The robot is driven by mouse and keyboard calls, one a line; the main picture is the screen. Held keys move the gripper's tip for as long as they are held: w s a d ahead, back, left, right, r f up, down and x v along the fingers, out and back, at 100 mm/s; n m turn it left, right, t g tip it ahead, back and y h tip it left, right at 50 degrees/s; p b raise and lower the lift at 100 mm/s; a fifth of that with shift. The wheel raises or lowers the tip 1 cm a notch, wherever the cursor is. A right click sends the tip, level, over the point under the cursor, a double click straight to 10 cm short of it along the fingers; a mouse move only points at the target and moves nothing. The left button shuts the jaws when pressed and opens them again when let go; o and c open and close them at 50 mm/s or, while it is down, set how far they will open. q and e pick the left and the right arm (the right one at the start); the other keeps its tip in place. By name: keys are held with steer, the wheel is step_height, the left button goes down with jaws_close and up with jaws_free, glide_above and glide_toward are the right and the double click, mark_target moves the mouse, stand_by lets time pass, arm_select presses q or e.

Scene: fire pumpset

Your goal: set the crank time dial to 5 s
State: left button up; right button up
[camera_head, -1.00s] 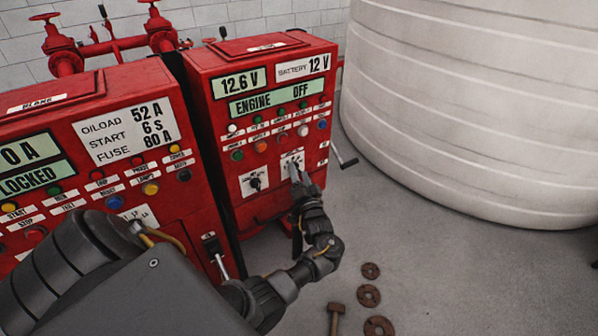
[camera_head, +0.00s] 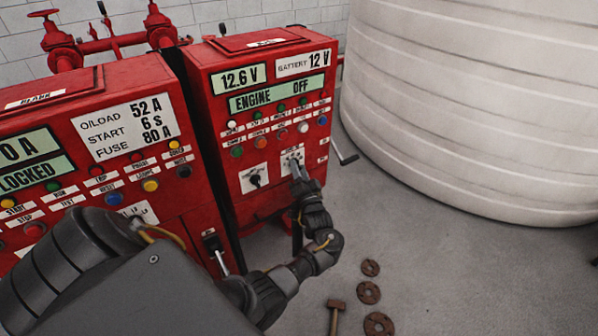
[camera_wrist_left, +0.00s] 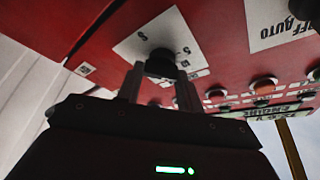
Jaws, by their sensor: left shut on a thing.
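The crank time dial is a dark round knob (camera_wrist_left: 160,62) on a small white plate with black marks, low on the right red cabinet's front. The plate (camera_head: 292,157) shows in the head view, with the knob mostly hidden by the gripper. My left gripper (camera_head: 297,170) reaches up to it from below. In the left wrist view the two fingers (camera_wrist_left: 159,88) stand on either side of the knob and are shut on it. The dial's figures are too small and blurred to read its setting. My right gripper is not in view.
A second black selector (camera_head: 255,180) sits left on its own white plate. Coloured buttons and lamps are above, under the ENGINE OFF display (camera_head: 277,95). A crank handle (camera_head: 344,155) sticks out at right. A hammer (camera_head: 336,306) and rusty rings (camera_head: 368,293) lie on the floor.

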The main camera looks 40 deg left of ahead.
arm_select(q)
steer(key=shift+w+f+n+g+y+b, duration=0.1)
steer(key=shift+n+g+y+b, duration=0.55)
steer(key=shift+n+b, duration=1.25)
steer(key=shift+s+r+n+g+y+b, duration=0.1)
steer(key=shift+n+g+y+b, duration=0.5)
steer(key=shift+n+b, duration=1.3)
steer(key=shift+w+f+n+g+y+b, duration=0.1)
steer(key=shift+n+g+y+b, duration=0.5)
steer(key=shift+n+b, duration=1.3)
steer(key=shift+m+b, duration=0.3)
steer(key=shift+b, duration=0.1)
steer(key=o, duration=1)
